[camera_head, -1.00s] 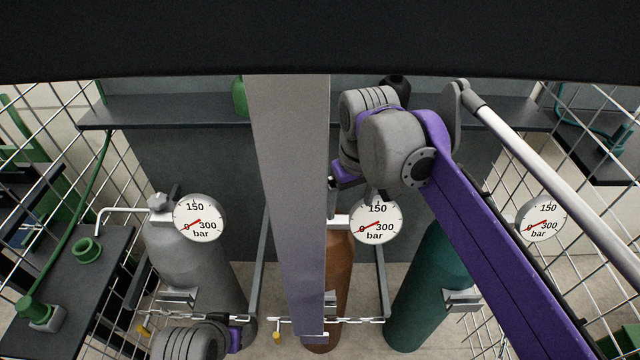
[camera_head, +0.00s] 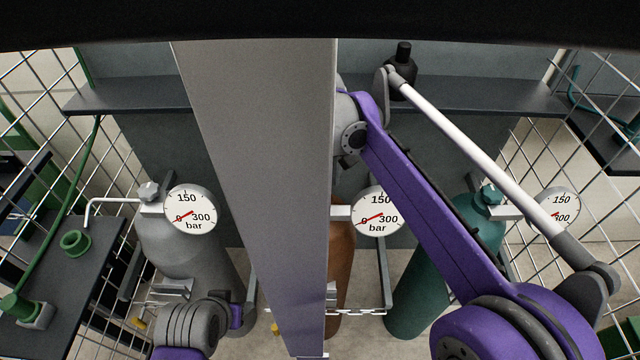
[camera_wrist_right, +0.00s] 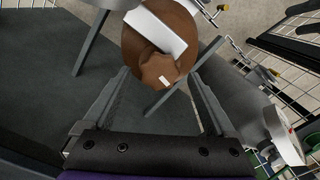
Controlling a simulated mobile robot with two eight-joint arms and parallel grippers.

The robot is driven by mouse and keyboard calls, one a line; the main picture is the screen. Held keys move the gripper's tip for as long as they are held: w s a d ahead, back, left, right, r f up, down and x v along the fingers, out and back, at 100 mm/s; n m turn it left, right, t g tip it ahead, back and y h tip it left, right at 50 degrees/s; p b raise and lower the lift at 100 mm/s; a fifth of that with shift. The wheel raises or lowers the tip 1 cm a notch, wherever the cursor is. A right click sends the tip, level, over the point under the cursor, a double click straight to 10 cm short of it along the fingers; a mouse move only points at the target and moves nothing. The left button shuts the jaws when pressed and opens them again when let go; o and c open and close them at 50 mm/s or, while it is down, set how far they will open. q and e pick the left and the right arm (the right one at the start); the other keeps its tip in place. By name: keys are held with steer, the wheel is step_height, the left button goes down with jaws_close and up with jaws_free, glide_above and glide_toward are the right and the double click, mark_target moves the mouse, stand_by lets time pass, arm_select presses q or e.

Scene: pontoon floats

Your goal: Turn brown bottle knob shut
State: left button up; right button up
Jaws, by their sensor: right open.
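The brown bottle (camera_head: 342,255) stands in the middle, largely hidden behind my grey column in the head view. Its round knob is hidden there. In the right wrist view the brown knob (camera_wrist_right: 158,70) shows at the bottle's top, with a small white mark on it and a pale block-shaped fitting (camera_wrist_right: 155,32) beside it. My right gripper (camera_wrist_right: 160,78) is open, one finger on each side of the knob's line, with gaps on both sides. Whether the fingertips are level with the knob I cannot tell.
A grey bottle (camera_head: 185,245) stands to the left and a teal bottle (camera_head: 440,265) to the right. The brown bottle's gauge (camera_head: 378,210) sits close by. A dark shelf (camera_head: 475,95) runs behind, with a black bottle (camera_head: 403,75) on it. Wire mesh flanks both sides.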

steer(key=shift+f, duration=0.65)
steer(key=c, duration=1.4)
